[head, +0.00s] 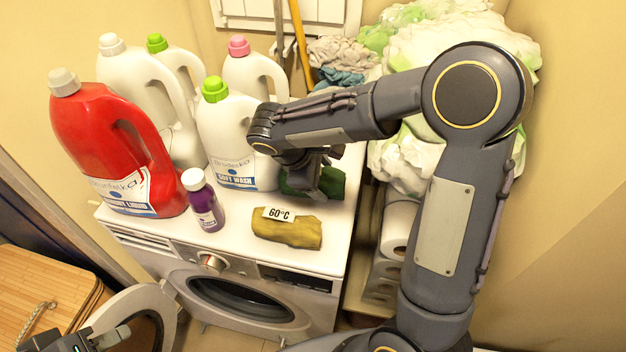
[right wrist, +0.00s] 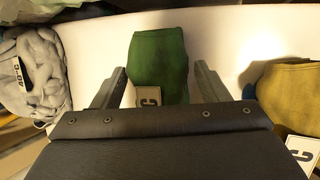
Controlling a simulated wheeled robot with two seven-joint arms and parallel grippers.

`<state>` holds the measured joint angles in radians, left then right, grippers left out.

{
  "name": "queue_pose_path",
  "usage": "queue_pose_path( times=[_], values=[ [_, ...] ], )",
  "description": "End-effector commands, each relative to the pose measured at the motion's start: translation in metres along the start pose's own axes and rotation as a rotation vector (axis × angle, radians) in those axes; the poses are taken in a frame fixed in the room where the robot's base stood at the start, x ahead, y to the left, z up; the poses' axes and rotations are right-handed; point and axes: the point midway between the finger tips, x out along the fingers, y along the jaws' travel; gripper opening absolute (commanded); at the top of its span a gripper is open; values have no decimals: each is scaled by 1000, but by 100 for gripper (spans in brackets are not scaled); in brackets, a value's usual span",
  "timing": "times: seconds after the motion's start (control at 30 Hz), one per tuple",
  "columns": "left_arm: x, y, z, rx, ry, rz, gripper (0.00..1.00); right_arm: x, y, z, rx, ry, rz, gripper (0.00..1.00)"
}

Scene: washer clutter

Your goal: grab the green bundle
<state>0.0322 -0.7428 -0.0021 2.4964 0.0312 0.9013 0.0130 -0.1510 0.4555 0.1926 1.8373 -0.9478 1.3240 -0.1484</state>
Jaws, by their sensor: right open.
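The green bundle (head: 336,184) lies on top of the white washing machine, mostly hidden behind my right gripper (head: 318,180) in the head view. In the right wrist view the green bundle (right wrist: 160,55) lies between the two fingers of my right gripper (right wrist: 160,85), with a pale tag at its near end. My left gripper (head: 98,340) is at the bottom left of the head view, away from the bundle and partly cut off.
A yellow bundle (head: 287,232) tagged 60°C lies near the washer's front edge. A purple bottle (head: 203,203), a red jug (head: 112,150) and several white jugs (head: 228,130) crowd the left. A grey bundle (right wrist: 30,75) lies at the left of the wrist view. The washer door (head: 140,310) is open.

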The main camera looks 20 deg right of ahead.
Motion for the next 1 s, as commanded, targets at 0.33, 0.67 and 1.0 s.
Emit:
queue_pose_path(
  times=[0.33, 0.67, 1.0],
  values=[
    [0, 0, 0, 0, 0, 0, 36, 22, 0, 0, 0, 1, -1, 68],
    [0, 0, 0, 0, 0, 0, 36, 22, 0, 0, 1, 1, -1, 36],
    [1, 0, 0, 0, 0, 0, 36, 20, 0, 1, 1, 2, 1, 32]
  ],
)
